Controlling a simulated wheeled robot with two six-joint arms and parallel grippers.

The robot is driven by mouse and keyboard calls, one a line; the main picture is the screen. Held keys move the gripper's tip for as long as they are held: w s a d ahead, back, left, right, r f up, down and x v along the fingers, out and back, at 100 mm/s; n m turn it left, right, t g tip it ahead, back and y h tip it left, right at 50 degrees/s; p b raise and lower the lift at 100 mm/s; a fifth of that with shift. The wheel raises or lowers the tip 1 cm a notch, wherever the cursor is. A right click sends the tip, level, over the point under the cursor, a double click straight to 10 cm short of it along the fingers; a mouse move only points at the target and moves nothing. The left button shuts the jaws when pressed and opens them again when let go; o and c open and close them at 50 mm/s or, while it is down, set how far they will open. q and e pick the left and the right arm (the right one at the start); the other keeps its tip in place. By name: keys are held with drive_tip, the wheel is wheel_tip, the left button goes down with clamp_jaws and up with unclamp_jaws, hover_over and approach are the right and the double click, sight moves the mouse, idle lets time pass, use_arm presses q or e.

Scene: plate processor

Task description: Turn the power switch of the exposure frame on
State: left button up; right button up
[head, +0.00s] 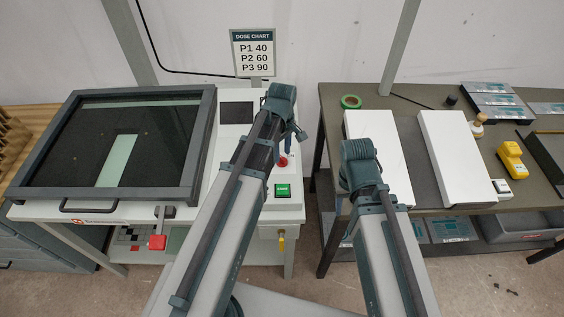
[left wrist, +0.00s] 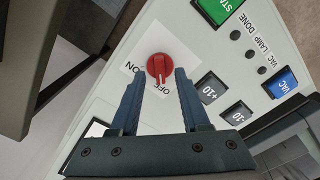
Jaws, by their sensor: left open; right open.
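The power switch is a red rotary knob (left wrist: 160,68) on a white panel, with ON and OFF printed beside it. Its pale mark points toward the OFF label (left wrist: 164,88). My left gripper (left wrist: 155,77) is open in the left wrist view, its fingers on either side of the knob with gaps visible. In the head view my left gripper (head: 296,132) is over the right part of the exposure frame (head: 195,148), and its arm hides much of the control panel. My right gripper (head: 343,195) is in front of the side table, mostly hidden by its own wrist, and holds nothing visible.
A green START button (head: 282,190) and a red round control (head: 282,161) show beside my left arm. Black buttons (left wrist: 210,87) and a blue VAC button (left wrist: 282,82) are near the knob. White boxes (head: 455,150) lie on the side table (head: 420,102). A dose chart (head: 253,52) stands behind.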

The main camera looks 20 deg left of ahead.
use_arm(q)
drive_tip(key=shift+f+b, duration=0.45)
drive_tip(key=shift+f, duration=0.45)
clamp_jaws()
